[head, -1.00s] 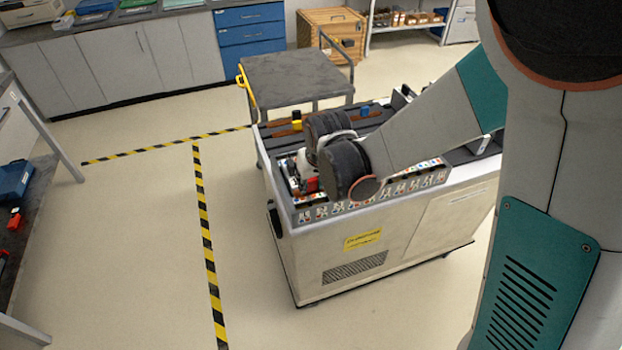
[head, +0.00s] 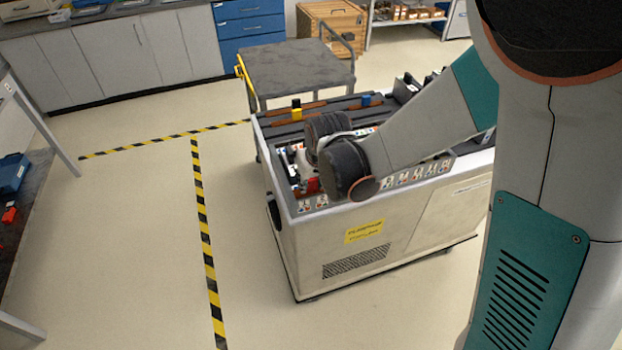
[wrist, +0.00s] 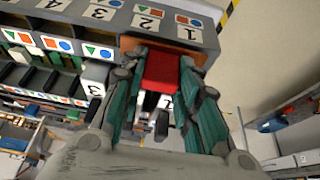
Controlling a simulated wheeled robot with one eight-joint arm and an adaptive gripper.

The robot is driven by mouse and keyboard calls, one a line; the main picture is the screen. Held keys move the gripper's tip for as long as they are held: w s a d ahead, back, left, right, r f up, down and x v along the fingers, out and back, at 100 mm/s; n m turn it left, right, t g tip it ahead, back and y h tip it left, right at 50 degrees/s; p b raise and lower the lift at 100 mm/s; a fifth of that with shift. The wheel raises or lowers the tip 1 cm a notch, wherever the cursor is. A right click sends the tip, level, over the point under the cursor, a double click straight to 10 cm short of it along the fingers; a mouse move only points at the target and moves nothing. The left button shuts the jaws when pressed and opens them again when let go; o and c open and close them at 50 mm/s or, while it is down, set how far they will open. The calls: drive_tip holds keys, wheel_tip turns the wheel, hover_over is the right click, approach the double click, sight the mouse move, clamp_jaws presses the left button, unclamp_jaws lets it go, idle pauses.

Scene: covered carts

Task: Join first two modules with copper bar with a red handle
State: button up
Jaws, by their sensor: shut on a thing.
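My gripper (wrist: 165,78) has green fingers and is shut on the red handle (wrist: 161,68) in the wrist view. A copper-coloured strip, part of the copper bar (wrist: 128,43), shows just beyond the handle, beside the module marked 1 (wrist: 188,34). The module marked 2 (wrist: 147,22) is beside it, with others numbered 3 and 4 farther left. The fingers and handle hide most of the bar, so I cannot tell whether it touches the modules. In the head view the red handle (head: 312,185) shows at the cart's left end, partly behind my wrist.
The white cart (head: 400,235) has a raised rim. Bars with a yellow handle (head: 296,113) and a blue handle (head: 366,100) lie along its far side. A grey trolley (head: 290,70) stands behind it. The floor to the left, with striped tape (head: 204,240), is clear.

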drive_tip(key=shift+f, duration=0.15)
idle(0.3)
drive_tip(key=o, duration=1.2)
drive_tip(key=shift+c, duration=0.2)
